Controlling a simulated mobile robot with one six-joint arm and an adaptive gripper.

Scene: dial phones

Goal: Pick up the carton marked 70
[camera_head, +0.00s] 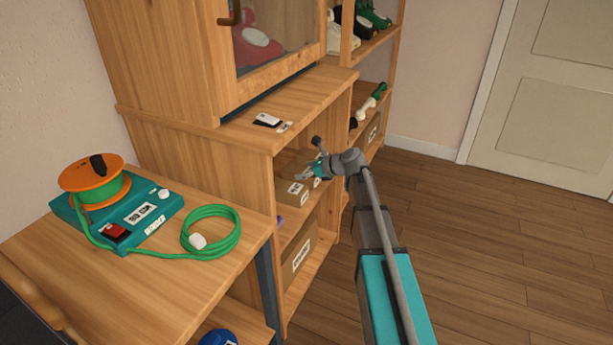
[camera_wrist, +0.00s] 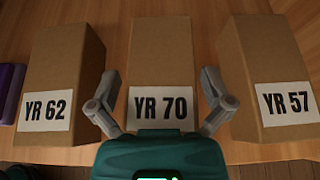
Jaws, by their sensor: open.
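The carton marked YR 70 (camera_wrist: 161,57) is a brown box with a white label, in the middle of the wrist view. It stands on a wooden shelf between two similar cartons. My gripper (camera_wrist: 160,90) is open, with one finger on each side of the YR 70 carton's near end. I cannot tell whether the fingers touch it. In the head view my gripper (camera_head: 312,170) reaches into the upper compartment of the cabinet, where the cartons (camera_head: 294,190) are partly hidden by the arm and the cabinet top.
The carton marked YR 62 (camera_wrist: 62,70) stands to the left and the carton marked YR 57 (camera_wrist: 270,65) to the right, with narrow gaps. A purple object (camera_wrist: 10,88) lies at the far left. The cabinet top (camera_head: 180,140) is above the compartment. Floor (camera_head: 500,240) at right is clear.

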